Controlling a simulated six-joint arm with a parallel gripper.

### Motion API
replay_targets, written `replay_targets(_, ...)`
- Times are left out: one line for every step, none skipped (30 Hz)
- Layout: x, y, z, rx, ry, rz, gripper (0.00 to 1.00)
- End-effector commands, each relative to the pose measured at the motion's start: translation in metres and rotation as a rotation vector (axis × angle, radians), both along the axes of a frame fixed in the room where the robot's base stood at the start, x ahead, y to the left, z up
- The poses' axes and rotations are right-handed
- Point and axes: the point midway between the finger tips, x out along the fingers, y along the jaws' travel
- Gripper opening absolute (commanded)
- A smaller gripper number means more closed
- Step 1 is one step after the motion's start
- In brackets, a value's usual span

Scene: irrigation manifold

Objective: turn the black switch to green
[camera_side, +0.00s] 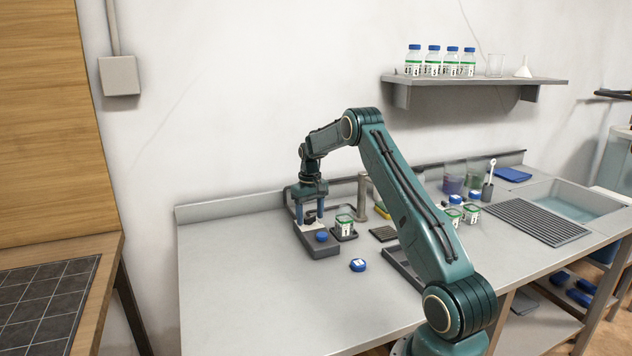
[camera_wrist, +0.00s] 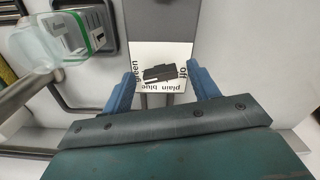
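The black switch (camera_wrist: 160,74) sits in the middle of a white plate (camera_wrist: 160,50) in the wrist view. It is a short bar, slightly tilted, with a small white mark near its left end, on the side of the word "green". "Off" is at the right, and "plain" and "blue" are along the bottom, upside down. My gripper (camera_wrist: 161,76) is open, with one blue finger on each side of the switch. Gaps show between fingers and switch. In the side view my gripper (camera_side: 309,214) points down over the grey box; the switch is hidden there.
The grey box (camera_side: 320,250) has a blue knob (camera_side: 322,236) at its front. A jar (camera_side: 344,224) stands on a dark base right beside it. A blue lid (camera_side: 358,265) lies in front. The bench's left front (camera_side: 250,310) is clear.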

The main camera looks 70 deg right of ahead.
Motion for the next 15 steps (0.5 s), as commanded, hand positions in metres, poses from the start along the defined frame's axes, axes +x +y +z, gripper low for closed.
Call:
replay_targets(0.0, 0.0, 0.0, 0.0, 0.0, 0.0, 0.6)
replay_targets(0.0, 0.0, 0.0, 0.0, 0.0, 0.001, 0.6)
replay_targets(0.0, 0.0, -0.001, 0.0, 0.0, 0.001, 0.6)
replay_targets(0.0, 0.0, -0.001, 0.0, 0.0, 0.001, 0.6)
replay_targets(0.0, 0.0, 0.0, 0.0, 0.0, 0.001, 0.6)
replay_targets(0.0, 0.0, 0.0, 0.0, 0.0, 0.001, 0.6)
replay_targets(0.0, 0.0, 0.001, 0.0, 0.0, 0.001, 0.6)
replay_targets(0.0, 0.0, 0.001, 0.0, 0.0, 0.001, 0.6)
replay_targets(0.0, 0.0, 0.003, 0.0, 0.0, 0.001, 0.6)
replay_targets(0.0, 0.0, 0.004, 0.0, 0.0, 0.001, 0.6)
replay_targets(0.0, 0.0, 0.006, -0.001, -0.001, 0.001, 0.6)
replay_targets(0.0, 0.0, 0.008, -0.001, -0.001, 0.001, 0.6)
replay_targets(0.0, 0.0, 0.011, -0.001, -0.002, 0.001, 0.6)
replay_targets(0.0, -0.001, 0.014, -0.002, -0.002, 0.001, 0.6)
replay_targets(0.0, 0.0, 0.018, -0.002, -0.003, 0.001, 0.6)
